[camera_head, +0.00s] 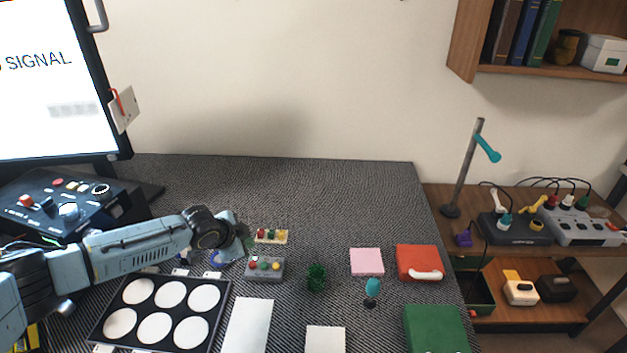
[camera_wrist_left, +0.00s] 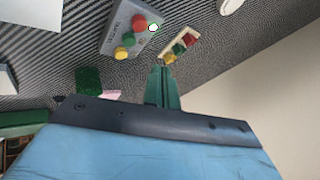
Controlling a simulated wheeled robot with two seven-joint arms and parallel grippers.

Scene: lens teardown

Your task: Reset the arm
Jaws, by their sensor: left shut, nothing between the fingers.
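My left arm comes in from the left over the dark woven table. My left gripper (camera_head: 246,244) is shut and empty, just left of the small cream button block (camera_head: 284,237) and above the grey button box (camera_head: 252,275). In the left wrist view its green fingers (camera_wrist_left: 162,85) lie together with nothing between them. The grey button box (camera_wrist_left: 113,33) and the cream block (camera_wrist_left: 166,57) show beyond the fingertips there. My right gripper is not in view.
A black tray (camera_head: 160,313) with several white discs lies at the front left. A green cup (camera_head: 316,278), pink pad (camera_head: 366,261), red case (camera_head: 419,261) and green box (camera_head: 436,330) stand to the right. A control console (camera_head: 70,208) and monitor (camera_head: 60,80) are at the left. The table's back middle is clear.

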